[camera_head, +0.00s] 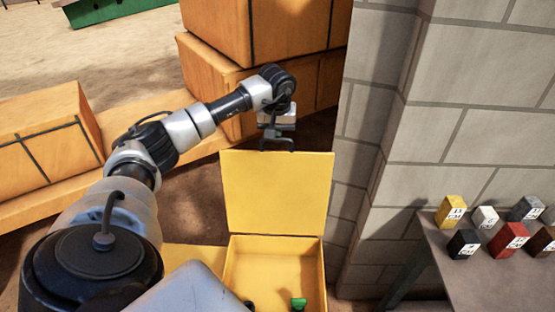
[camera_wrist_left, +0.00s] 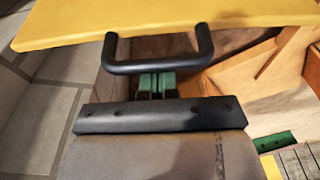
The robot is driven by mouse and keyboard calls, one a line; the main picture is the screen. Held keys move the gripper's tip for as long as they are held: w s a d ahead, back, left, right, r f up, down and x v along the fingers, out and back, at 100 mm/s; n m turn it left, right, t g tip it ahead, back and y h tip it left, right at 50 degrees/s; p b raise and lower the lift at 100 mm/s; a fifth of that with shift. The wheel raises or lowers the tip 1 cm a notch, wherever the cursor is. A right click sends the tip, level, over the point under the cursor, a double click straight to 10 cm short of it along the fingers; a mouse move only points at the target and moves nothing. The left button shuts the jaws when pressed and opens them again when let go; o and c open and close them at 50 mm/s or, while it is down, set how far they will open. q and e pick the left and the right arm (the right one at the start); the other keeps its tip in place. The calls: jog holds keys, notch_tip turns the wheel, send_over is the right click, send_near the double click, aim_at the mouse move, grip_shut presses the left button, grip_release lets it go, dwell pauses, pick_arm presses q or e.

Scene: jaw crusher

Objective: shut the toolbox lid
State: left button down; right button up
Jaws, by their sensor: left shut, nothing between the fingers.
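The yellow toolbox (camera_head: 275,262) stands open at the bottom centre of the head view. Its lid (camera_head: 277,195) is raised roughly upright, and its edge also shows across the top of the left wrist view (camera_wrist_left: 150,20). A black U-shaped handle (camera_head: 278,141) is at the lid's top edge; its bar crosses in front of my fingers in the wrist view (camera_wrist_left: 160,66). My left gripper (camera_head: 277,131) is shut and empty just above the handle, with green-backed fingertips (camera_wrist_left: 156,86) beside the bar. I cannot tell if they touch it. My right gripper is out of view.
A green-topped item (camera_head: 298,303) lies in the toolbox. Large orange crates (camera_head: 265,35) stand behind my left arm. A grey block wall (camera_head: 480,90) rises at right. A table (camera_head: 475,275) there carries several small labelled blocks.

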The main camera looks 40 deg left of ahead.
pick_arm(q)
jog(key=s+d, duration=0.1)
jog(key=s, duration=0.1)
jog(key=s+d, duration=0.2)
jog(key=shift+d+f, duration=0.15)
jog(key=shift+f, duration=0.25)
jog(key=s+d+b, duration=0.1)
jog(key=s+d, duration=0.3)
jog(key=r+p, duration=0.1)
jog(key=r, duration=0.1)
jog(key=r+p, duration=0.2)
jog(key=r, duration=0.1)
jog(key=shift+s+a+r, duration=0.1)
jog(key=shift+s, duration=0.1)
dwell(1.3)
dwell(0.5)
